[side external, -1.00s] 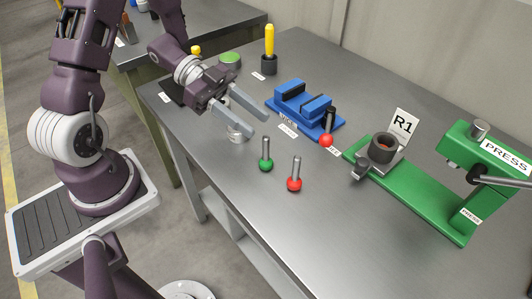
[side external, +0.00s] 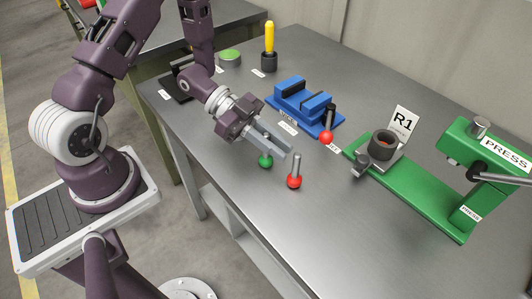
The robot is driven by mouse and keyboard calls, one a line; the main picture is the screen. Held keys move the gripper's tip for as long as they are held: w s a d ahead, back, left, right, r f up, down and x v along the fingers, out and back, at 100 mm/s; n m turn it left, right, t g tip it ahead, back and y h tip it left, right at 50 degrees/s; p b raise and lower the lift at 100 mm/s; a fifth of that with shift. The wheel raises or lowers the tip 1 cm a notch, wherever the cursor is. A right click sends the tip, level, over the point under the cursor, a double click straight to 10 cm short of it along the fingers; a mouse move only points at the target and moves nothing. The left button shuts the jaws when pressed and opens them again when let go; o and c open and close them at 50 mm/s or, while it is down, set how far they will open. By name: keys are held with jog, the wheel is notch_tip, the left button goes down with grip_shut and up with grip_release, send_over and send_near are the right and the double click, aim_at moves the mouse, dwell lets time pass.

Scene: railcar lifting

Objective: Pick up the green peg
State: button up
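The green peg (side external: 265,161) stands on the steel bench, and only its green ball base shows clearly in the side external view. Its metal shaft is mostly hidden by my gripper's fingers. My gripper (side external: 282,149) is open, with its two grey fingers apart, reaching down toward the right over the green peg. I cannot tell whether the shaft is between the fingers or behind them. The red-based peg (side external: 294,181) stands upright just to the right and nearer the camera.
A blue vise (side external: 302,101) with a red-knobbed handle (side external: 326,137) is behind. A green press (side external: 425,192) with a dark cup (side external: 383,145) and R1 card (side external: 401,122) is at right. A yellow-handled tool (side external: 269,40) stands at the back. The front bench is clear.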

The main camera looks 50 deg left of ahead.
grip_shut()
